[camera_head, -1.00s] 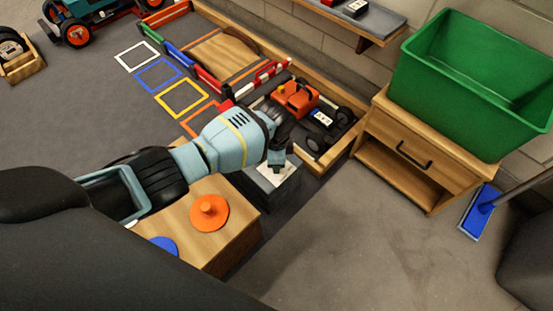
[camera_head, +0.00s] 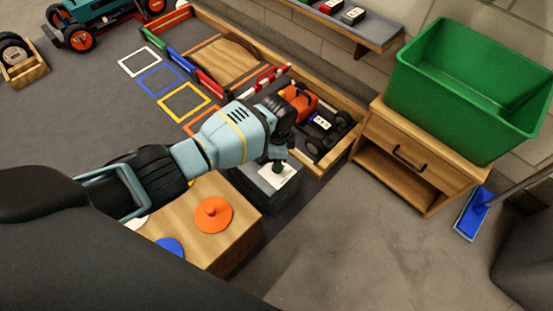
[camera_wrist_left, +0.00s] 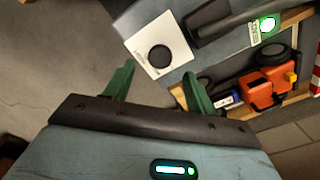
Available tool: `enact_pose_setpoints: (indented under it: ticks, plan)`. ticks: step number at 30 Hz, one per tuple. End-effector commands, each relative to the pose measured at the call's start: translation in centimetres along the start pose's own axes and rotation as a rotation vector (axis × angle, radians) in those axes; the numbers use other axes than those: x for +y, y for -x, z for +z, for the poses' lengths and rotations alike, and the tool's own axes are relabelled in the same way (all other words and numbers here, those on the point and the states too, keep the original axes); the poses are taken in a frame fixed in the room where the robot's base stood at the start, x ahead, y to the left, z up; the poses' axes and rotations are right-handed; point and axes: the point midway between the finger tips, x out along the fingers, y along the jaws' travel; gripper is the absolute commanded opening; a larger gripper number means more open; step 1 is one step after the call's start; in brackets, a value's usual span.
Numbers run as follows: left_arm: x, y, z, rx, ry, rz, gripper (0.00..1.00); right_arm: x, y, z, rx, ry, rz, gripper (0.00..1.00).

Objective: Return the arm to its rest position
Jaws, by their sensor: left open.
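My left arm comes in from the left in the head view. Its gripper (camera_head: 278,166) is above a grey box with a white plate (camera_head: 278,176) on top. In the left wrist view the two green fingers (camera_wrist_left: 152,88) are spread apart with nothing between them. The white plate with a round black button (camera_wrist_left: 160,58) lies just beyond the fingertips. My right gripper is not in view.
An orange-and-black car (camera_head: 300,100) sits in a wooden-edged bay behind the gripper. A wooden block (camera_head: 215,240) with an orange knobbed disc (camera_head: 211,214) is near my forearm. A cabinet (camera_head: 425,165) with a green bin (camera_head: 470,100) stands right.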

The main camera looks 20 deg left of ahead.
Motion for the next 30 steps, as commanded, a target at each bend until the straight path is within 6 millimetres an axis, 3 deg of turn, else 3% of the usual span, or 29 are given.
enact_pose_setpoints:
  ticks: [1, 6, 24, 26, 30]
  plan:
    - [-0.1, 1.4, 0.0, 0.002, 0.0, -0.003, 0.56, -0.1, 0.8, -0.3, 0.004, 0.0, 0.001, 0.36]
    - [0.0, 2.9, 0.0, 0.0, 0.001, -0.001, 0.56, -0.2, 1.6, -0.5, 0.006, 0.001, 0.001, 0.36]
    - [0.0, 3.1, 0.0, 0.0, 0.0, -0.001, 0.56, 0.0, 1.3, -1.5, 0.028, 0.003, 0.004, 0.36]
    - [-0.1, 3.9, 0.0, 0.002, 0.0, -0.005, 0.56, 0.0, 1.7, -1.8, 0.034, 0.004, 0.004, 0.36]
    - [-0.5, 7.7, -0.2, 0.012, 0.0, -0.027, 0.56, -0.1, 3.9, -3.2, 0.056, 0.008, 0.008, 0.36]
